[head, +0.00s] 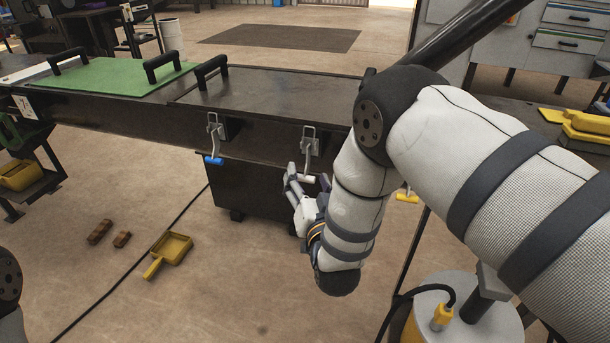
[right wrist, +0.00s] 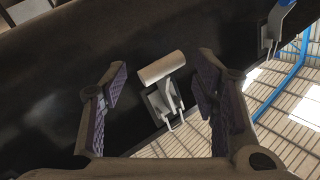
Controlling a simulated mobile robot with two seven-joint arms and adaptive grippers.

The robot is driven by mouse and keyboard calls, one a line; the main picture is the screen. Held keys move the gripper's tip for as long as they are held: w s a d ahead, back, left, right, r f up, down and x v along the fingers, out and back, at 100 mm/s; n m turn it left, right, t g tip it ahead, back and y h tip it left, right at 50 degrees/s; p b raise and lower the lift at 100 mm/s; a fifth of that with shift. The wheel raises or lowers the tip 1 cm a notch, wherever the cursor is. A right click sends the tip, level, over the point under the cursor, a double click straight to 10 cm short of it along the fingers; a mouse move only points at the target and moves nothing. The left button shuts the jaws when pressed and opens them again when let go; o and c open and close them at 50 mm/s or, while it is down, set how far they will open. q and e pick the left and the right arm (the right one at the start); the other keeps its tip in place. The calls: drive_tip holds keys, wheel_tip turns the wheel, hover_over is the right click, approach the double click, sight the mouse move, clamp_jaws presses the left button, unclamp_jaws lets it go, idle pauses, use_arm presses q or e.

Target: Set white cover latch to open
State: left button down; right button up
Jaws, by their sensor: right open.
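The white cover latch (head: 309,142) is on the front side of the dark machine cover. Its arm hangs down and ends in a white handle (head: 307,178). My right gripper (head: 306,181) is open at the handle in the head view. In the right wrist view, the white handle (right wrist: 162,66) lies in the gap between the fingertips of the open gripper (right wrist: 163,70), with visible space on both sides. The latch bracket (right wrist: 166,103) shows behind it. I cannot tell exactly how deep the handle sits between the fingers. My left gripper is out of view.
A second latch with a blue handle (head: 213,161) hangs to the left; it shows at the top right in the right wrist view (right wrist: 276,22). The dark cover (head: 275,92) has a black handle. A yellow dustpan (head: 172,248) and brown blocks (head: 99,232) lie on the floor.

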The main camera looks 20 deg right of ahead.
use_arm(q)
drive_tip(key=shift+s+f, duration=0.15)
use_arm(e)
drive_tip(key=shift+w+d, duration=0.1)
drive_tip(key=shift+w, duration=0.95)
